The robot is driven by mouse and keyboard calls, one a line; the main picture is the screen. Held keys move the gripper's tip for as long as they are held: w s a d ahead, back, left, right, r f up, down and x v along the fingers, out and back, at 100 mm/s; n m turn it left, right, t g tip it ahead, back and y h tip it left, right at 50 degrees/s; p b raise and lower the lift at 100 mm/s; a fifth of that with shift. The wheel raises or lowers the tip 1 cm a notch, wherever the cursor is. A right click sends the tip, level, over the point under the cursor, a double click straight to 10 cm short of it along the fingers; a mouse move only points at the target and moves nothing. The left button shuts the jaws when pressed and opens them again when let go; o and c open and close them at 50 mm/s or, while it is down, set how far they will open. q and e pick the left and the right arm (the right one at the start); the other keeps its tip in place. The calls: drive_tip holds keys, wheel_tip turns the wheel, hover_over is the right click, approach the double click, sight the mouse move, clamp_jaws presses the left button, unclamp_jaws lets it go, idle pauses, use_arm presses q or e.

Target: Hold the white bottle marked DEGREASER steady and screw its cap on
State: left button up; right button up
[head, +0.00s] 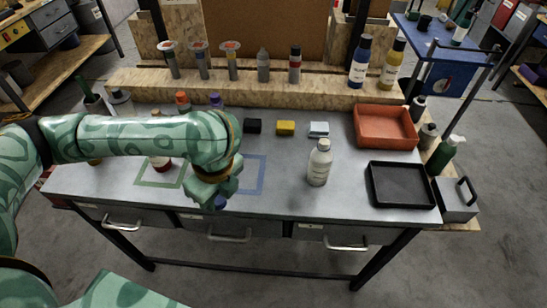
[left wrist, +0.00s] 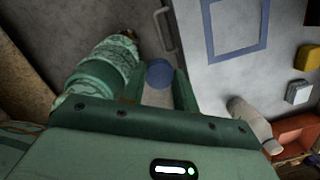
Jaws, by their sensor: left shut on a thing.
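A white bottle (head: 319,165) stands upright on the grey bench, right of centre; its label is too small to read. It also shows, tilted by the camera angle, in the left wrist view (left wrist: 250,120). My left gripper (head: 219,197) is left of the bottle and apart from it, near the front edge of the bench. It is shut on a round dark blue cap (left wrist: 160,73), which shows between the fingertips in the left wrist view. In the head view only a little of the cap (head: 221,203) shows below the fingers. My right gripper is not in view.
A blue outlined square (head: 261,175) and a green one (head: 148,183) mark the grey bench (head: 290,198). A black tray (head: 402,203) and a red bin (head: 386,144) are at right. Black, yellow (head: 286,128) and pale blocks lie behind. Bench around the bottle is clear.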

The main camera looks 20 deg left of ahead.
use_arm(q)
drive_tip(key=r+n, duration=0.1)
drive_tip(key=n, duration=0.2)
drive_tip(key=r+n+g, duration=0.1)
drive_tip(key=n, duration=0.3)
drive_tip(key=w+d+r+n, duration=0.1)
drive_tip(key=n, duration=0.2)
drive_tip(key=shift+w+r+n, duration=0.1)
drive_tip(key=shift+r+n, duration=0.05)
drive_tip(key=shift+n, duration=0.25)
drive_tip(key=shift+w+d+r+n+g+h, duration=0.1)
drive_tip(key=shift+d+r+n+g+h, duration=0.35)
drive_tip(key=shift+n, duration=1.3)
drive_tip(key=shift+w+a+r+n+t+h, duration=0.15)
drive_tip(key=shift+r+n, duration=0.65)
drive_tip(key=shift+n, duration=1)
drive_tip(key=shift+s+d+r+n+g+h, duration=0.1)
drive_tip(key=shift+r+n+g+h, duration=0.35)
drive_tip(key=shift+n, duration=1.3)
drive_tip(key=shift+r, duration=0.15)
